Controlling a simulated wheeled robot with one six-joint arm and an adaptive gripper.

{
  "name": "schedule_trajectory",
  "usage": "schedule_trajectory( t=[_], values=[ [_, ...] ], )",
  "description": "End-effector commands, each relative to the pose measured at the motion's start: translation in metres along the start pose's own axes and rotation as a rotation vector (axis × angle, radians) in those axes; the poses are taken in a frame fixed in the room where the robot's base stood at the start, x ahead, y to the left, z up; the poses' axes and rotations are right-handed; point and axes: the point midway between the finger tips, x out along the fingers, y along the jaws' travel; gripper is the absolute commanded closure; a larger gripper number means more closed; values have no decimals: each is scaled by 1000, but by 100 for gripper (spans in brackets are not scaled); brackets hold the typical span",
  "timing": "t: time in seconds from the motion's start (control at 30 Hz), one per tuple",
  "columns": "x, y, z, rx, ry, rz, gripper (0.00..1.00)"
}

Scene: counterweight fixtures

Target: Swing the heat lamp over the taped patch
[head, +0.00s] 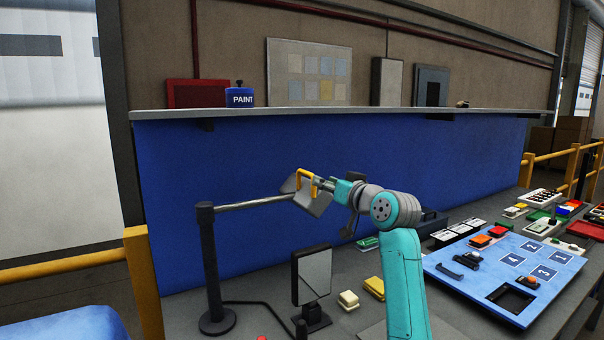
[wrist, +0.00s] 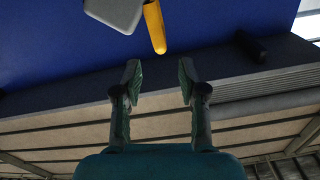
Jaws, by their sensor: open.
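The heat lamp stands at the left of the bench in the head view, with a dark upright post (head: 210,265) on a round base. A silver arm (head: 255,202) reaches right from the post to a tilted grey lamp head (head: 318,203) with a yellow handle (head: 303,178). The lamp head (wrist: 115,10) and handle (wrist: 154,28) also show in the wrist view. My gripper (head: 323,184) is at the lamp head, close to the handle. In the wrist view my gripper (wrist: 158,82) is open, nothing between its fingertips, the handle just beyond them. I cannot make out a taped patch for certain.
A mirror-like panel on a stand (head: 312,275) rises in front of the lamp head. Yellow blocks (head: 374,288) lie beside it. A blue board with numbered squares (head: 510,262) fills the right. A blue wall panel (head: 180,190) stands behind, under a shelf with a paint pot (head: 240,97).

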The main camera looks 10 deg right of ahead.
Motion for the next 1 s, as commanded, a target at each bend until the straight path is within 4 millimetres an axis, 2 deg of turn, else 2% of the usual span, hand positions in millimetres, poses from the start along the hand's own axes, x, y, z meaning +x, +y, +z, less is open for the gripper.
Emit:
schedule_trajectory(
  t=[0.4, 0.53, 0.73, 1.0],
  values=[
    [67, -1, 0, 1, -2, -2, 59],
    [84, -1, -1, 0, -1, -1, 59],
    [98, 0, -1, 0, 0, 0, 59],
    [102, -1, 0, -1, 0, 0, 59]
  ],
)
